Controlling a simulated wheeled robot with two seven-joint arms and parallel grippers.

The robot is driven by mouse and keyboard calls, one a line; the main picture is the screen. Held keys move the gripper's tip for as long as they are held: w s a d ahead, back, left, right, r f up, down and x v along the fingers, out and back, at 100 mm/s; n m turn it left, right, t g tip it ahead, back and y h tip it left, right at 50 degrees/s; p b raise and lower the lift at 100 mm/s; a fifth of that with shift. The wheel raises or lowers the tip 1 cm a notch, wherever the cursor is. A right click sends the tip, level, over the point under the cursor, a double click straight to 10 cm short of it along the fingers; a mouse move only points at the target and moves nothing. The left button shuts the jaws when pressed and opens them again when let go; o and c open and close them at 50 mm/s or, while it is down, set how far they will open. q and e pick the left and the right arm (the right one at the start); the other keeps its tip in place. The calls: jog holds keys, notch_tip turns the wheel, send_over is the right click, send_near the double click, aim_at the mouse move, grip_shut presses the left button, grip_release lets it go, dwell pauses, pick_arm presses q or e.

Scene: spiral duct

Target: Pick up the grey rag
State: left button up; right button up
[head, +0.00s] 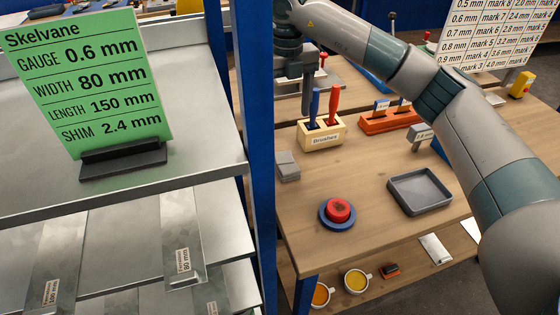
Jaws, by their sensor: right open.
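My right gripper (307,106) comes in from the upper right and points down above the back left of the bench. It is behind and above the grey piece, apart from it, and holds nothing that I can see. It is open, though its fingers are seen nearly edge-on. My left gripper is not in view.
A brush holder (321,133) with blue and red handles stands near the gripper. A red piece on a blue round base (338,212), a grey tray (447,201) and an orange rack (385,124) share the bench. Metal shelves with a green sign (90,80) fill the left.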

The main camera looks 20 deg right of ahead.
jog(key=p, duration=0.5)
send_over(286, 163)
notch_tip(286, 163, down, 11)
jog(key=shift+w+f, duration=0.1)
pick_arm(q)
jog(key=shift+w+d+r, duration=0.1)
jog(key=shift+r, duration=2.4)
pick_arm(e)
jog(key=shift+f, duration=0.5)
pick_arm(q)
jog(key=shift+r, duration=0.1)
pick_arm(e)
jog(key=shift+f+p, duration=0.65)
jog(key=shift+p, duration=0.25)
notch_tip(286, 163, down, 3)
jog(key=shift+r+p, duration=0.1)
jog(key=shift+p, duration=0.7)
jog(key=shift+f, duration=0.55)
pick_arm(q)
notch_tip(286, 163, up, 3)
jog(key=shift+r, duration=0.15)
